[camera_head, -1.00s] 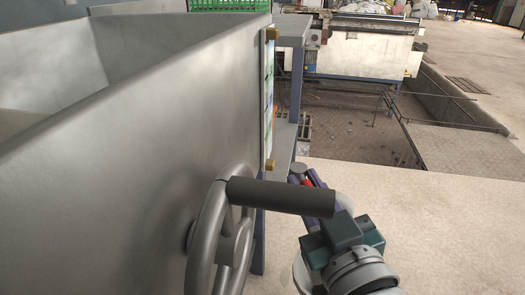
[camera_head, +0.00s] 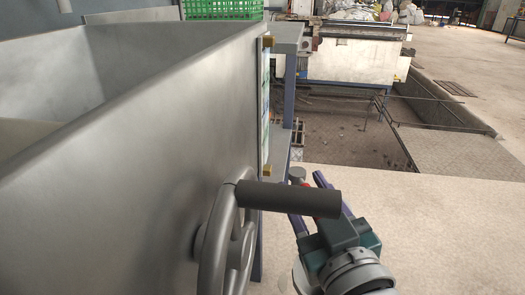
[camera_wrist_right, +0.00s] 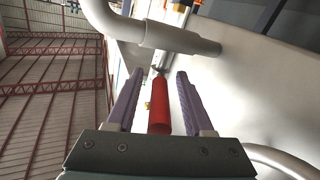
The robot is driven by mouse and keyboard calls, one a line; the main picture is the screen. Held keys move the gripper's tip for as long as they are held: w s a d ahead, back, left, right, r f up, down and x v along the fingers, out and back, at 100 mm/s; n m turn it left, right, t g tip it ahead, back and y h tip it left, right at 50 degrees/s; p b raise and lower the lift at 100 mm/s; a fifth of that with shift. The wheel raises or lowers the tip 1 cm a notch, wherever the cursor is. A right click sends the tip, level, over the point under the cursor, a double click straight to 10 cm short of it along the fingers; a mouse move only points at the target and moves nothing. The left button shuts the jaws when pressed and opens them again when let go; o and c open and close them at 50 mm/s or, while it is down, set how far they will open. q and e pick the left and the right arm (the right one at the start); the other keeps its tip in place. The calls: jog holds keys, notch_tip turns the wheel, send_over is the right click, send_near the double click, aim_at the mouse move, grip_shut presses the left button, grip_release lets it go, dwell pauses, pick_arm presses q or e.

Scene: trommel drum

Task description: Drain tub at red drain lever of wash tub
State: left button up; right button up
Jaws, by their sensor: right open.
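The wash tub (camera_head: 150,130) is a large grey metal tub filling the left of the head view. The red drain lever (camera_wrist_right: 160,105) shows in the right wrist view as a red grip between my fingers. Only a small red part (camera_head: 306,184) shows in the head view, mostly hidden behind a dark handle. My right gripper (camera_wrist_right: 159,73) is open, with its purple fingers on either side of the red grip and a gap visible on both sides. My left gripper is not in view.
A handwheel (camera_head: 218,245) with a dark cylindrical handle (camera_head: 290,199) sticks out from the tub wall, in front of my right gripper. A grey pipe (camera_wrist_right: 165,37) crosses beyond the lever in the wrist view. Open concrete floor (camera_head: 440,230) lies to the right.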

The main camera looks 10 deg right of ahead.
jog(key=shift+s, duration=0.4)
jog(key=s+p, duration=0.3)
jog(key=s, duration=0.6)
